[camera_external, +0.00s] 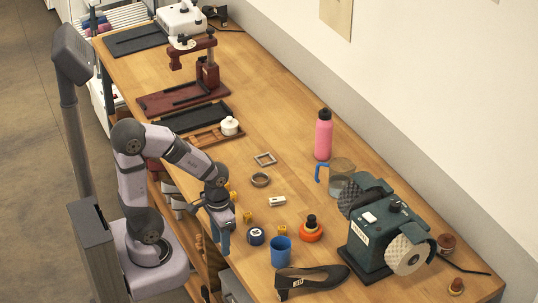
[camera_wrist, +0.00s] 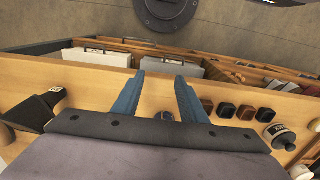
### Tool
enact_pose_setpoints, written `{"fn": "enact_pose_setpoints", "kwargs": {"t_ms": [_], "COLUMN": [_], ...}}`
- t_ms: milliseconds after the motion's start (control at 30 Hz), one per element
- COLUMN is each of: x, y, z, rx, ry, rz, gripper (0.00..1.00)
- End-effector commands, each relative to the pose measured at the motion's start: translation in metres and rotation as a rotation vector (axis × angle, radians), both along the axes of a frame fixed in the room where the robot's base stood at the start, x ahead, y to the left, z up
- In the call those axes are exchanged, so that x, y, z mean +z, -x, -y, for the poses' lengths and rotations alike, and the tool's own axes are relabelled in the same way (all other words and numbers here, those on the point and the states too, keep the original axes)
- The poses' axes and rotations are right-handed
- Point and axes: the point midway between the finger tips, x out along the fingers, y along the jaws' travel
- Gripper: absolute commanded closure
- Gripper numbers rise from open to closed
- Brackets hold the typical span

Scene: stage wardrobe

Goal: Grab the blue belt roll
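A small dark blue round thing with a pale top (camera_external: 256,236), which looks like the blue belt roll, sits on the wooden table near its front edge. It is left of the blue cup (camera_external: 281,251). My gripper (camera_external: 221,240) points down at the table's front edge, left of the roll and apart from it. In the wrist view my gripper (camera_wrist: 162,98) has its two blue fingers apart with a gap between them. A small dark round thing (camera_wrist: 163,116) shows beyond the gap, partly hidden by the gripper body; I cannot tell what it is.
A black shoe (camera_external: 311,279) lies right of the cup, and an orange-based roll (camera_external: 311,229) stands behind it. A green grinding machine (camera_external: 376,235) stands at right.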

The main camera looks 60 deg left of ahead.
Motion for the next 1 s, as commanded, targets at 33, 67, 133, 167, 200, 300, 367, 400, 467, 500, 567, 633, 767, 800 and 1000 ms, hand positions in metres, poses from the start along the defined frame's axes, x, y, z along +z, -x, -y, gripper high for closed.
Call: {"fn": "enact_pose_setpoints", "kwargs": {"t_ms": [33,67,133,167,200,300,367,400,467,500,567,633,767,800,1000], "x": [0.0,0.0,0.0,0.0,0.0,0.0,0.0,0.0,0.0,0.0,-0.001,-0.002,-0.007,-0.009,-0.018], "y": [0.0,0.0,0.0,0.0,0.0,0.0,0.0,0.0,0.0,0.0,0.001,0.004,0.015,0.019,0.04], "z": [0.0,0.0,0.0,0.0,0.0,0.0,0.0,0.0,0.0,0.0,-0.001,-0.002,-0.005,-0.005,0.001], "rx": [0.0,0.0,0.0,0.0,0.0,0.0,0.0,0.0,0.0,0.003,0.013,0.041,0.149,0.198,0.525], "ry": [0.0,0.0,0.0,0.0,0.0,0.0,0.0,0.0,0.0,0.001,0.005,0.017,0.067,0.092,0.296], "rz": [0.0,0.0,0.0,0.0,0.0,0.0,0.0,0.0,0.0,-0.002,-0.012,-0.035,-0.122,-0.16,-0.383], "gripper": [0.61,0.61,0.54,0.47,0.37,0.36,0.36,0.36,0.36,0.36,0.36,0.36,0.36,0.36,0.36]}}
